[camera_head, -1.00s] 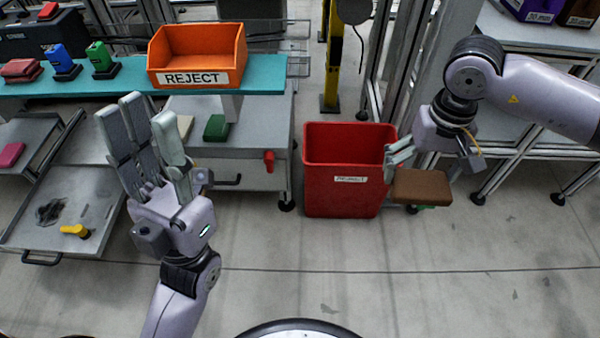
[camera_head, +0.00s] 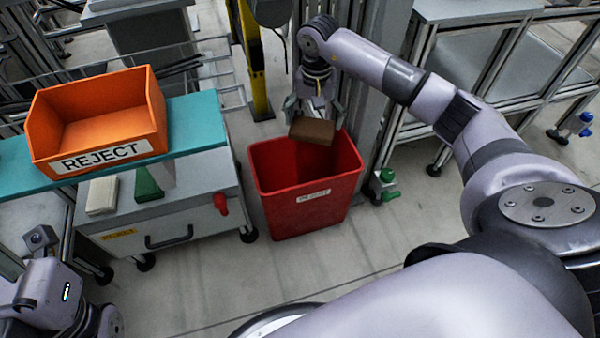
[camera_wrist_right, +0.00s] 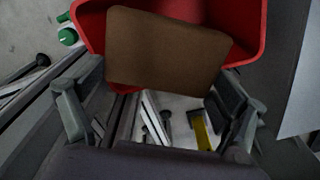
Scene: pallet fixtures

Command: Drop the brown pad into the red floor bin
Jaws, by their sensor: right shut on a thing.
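The brown pad (camera_head: 312,131) is held by my right gripper (camera_head: 314,110), which is shut on it. The pad is over the far rim of the red floor bin (camera_head: 300,222) in the head view. In the right wrist view the pad (camera_wrist_right: 168,50) lies between the fingers and covers much of the bin (camera_wrist_right: 247,30); the bin's red walls show on both sides of it. The bin stands upright on the floor with a REJECT label.
An orange REJECT tray (camera_head: 140,110) sits on the teal shelf (camera_head: 195,130) at the left. A grey drawer cart (camera_head: 205,180) stands left of the bin.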

